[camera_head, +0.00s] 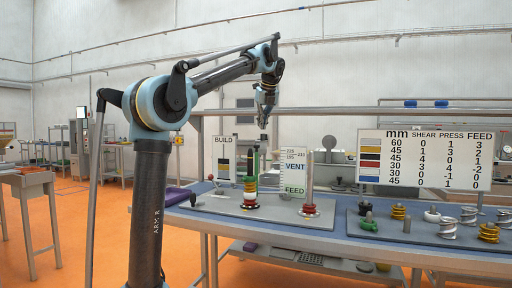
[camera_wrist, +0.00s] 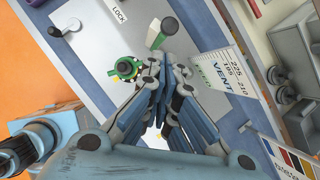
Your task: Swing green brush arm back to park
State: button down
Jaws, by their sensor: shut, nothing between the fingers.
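In the head view, my gripper (camera_head: 264,122) points down, just above a dark green upright post (camera_head: 256,160) beside the stacked screw pieces. In the wrist view, my gripper (camera_wrist: 164,62) has its fingers together and empty. A short green cylinder with a pale end (camera_wrist: 160,33) lies just beyond the fingertips; it may be part of the green brush arm, but I cannot tell for sure. The ring stack, topped green (camera_wrist: 126,68), is left of the fingertips. In the head view this stack (camera_head: 250,190) stands upright on the grey plate (camera_head: 222,206). Contact with the post is unclear.
The VENT and FEED panel (camera_head: 293,172) and the BUILD panel (camera_head: 223,152) stand behind the stack. More pieces sit on the right tray (camera_head: 385,237). In the wrist view, a black-knobbed lever (camera_wrist: 62,23) is near the LOCK label (camera_wrist: 119,15).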

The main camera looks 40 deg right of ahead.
jog(key=s+a+f+m+t+h, duration=0.1)
jog(key=s+a+m+t+h, duration=0.1)
jog(key=s+a, duration=0.15)
jog(key=shift+m, duration=0.4)
jog(key=shift+d+r+x, duration=0.1)
jog(key=shift+d+x, duration=0.05)
jog(key=shift+x, duration=2)
jog(key=shift+d+r+x, duration=0.15)
jog(key=shift+x, duration=2)
jog(key=shift+d+r+x, duration=0.1)
jog(key=shift+d+x, duration=0.05)
jog(key=shift+x, duration=2)
jog(key=shift+w, duration=0.2)
jog(key=w+d, duration=0.2)
jog(key=w, duration=0.1)
jog(key=w+d, duration=0.1)
jog(key=w, duration=0.1)
jog(key=shift+d, duration=0.15)
jog(key=shift+s, duration=0.1)
